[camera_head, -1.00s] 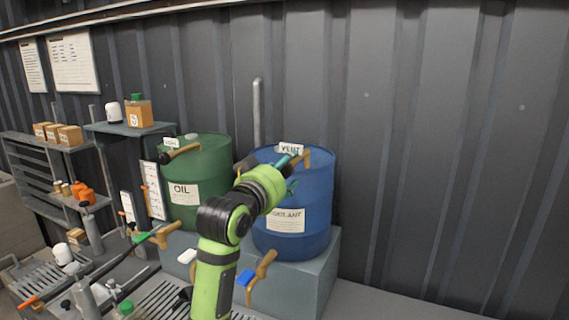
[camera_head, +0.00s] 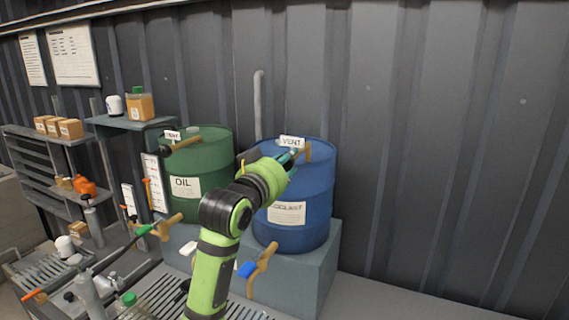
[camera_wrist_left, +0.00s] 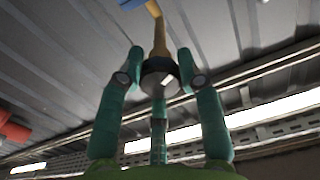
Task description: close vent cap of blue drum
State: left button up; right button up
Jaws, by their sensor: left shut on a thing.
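The blue drum (camera_head: 318,195) stands on a grey plinth, with a coolant label on its front and a "VENT" tag (camera_head: 292,142) at its top. A tan lever-like part (camera_head: 308,151) shows at the drum top beside the tag. My left gripper (camera_head: 295,156) is at the drum top, next to this part. In the left wrist view, my teal fingers (camera_wrist_left: 160,70) are shut on a dark round piece (camera_wrist_left: 155,66) with a tan stem (camera_wrist_left: 158,35), which looks like the vent cap. My forearm and wrist cover part of the drum's left side. My right gripper is not in view.
A green oil drum (camera_head: 205,155) with its own vent tag stands to the left. The grey plinth (camera_head: 310,275) carries the blue drum. Valves with tan and blue handles (camera_head: 247,269) are low in front. The corrugated wall (camera_head: 440,130) is close behind; the right side is clear.

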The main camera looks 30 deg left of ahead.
pick_arm(q)
jog(key=m, duration=0.6)
jog(key=shift+r, duration=0.25)
jog(key=m, duration=0.5)
jog(key=shift+m, duration=0.4)
jog(key=m, duration=1)
jog(key=shift+m, duration=0.4)
jog(key=o, duration=1.2)
jog(key=shift+f, duration=0.1)
jog(key=shift+c, duration=0.2)
jog(key=shift+f, duration=0.1)
